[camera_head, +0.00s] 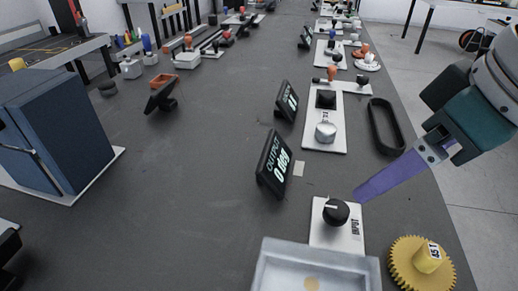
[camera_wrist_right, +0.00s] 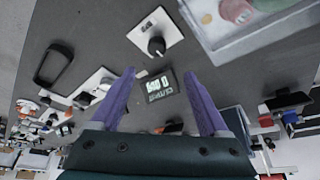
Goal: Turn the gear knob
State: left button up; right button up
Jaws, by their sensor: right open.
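A round black knob (camera_head: 336,211) with a white mark sits on a white plate marked INPUT (camera_head: 322,236). A dark display (camera_head: 274,163) reading OUTPUT with lit digits stands behind it, to the left. My right gripper (camera_head: 362,195) reaches in from the right, its purple fingertips just right of the knob in the head view. In the right wrist view the gripper (camera_wrist_right: 160,72) is open and empty, and the knob (camera_wrist_right: 157,46) lies beyond the tips, not between the fingers. A yellow gear (camera_head: 420,264) lies at the front right. My left gripper is not recognisable.
A grey-white tray (camera_head: 262,262) stands close at the front. Behind are a silver knob (camera_head: 325,131) on a white plate, a second display (camera_head: 287,100) and a black oval ring (camera_head: 385,126). A blue box (camera_head: 62,125) stands left. The table's middle-left is clear.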

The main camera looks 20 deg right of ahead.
aim_at(338, 209)
jog(key=b+x, duration=0.1)
jog(key=x, duration=0.3)
jog(key=b+x, duration=0.2)
jog(key=x, duration=0.2)
jog(key=b+x, duration=0.1)
jog(key=x, duration=0.3)
jog(key=shift+w+d+f+b, duration=0.15)
jog(key=shift+d+f+b, duration=0.1)
jog(key=shift+b, duration=0.1)
pick_arm(q)
notch_tip(338, 209, down, 6)
jog(key=shift+w+a+f, duration=0.15)
jog(key=shift+a+f, duration=0.1)
jog(key=shift+a, duration=0.15)
pick_arm(e)
jog(key=c, duration=0.4)
grip_shut()
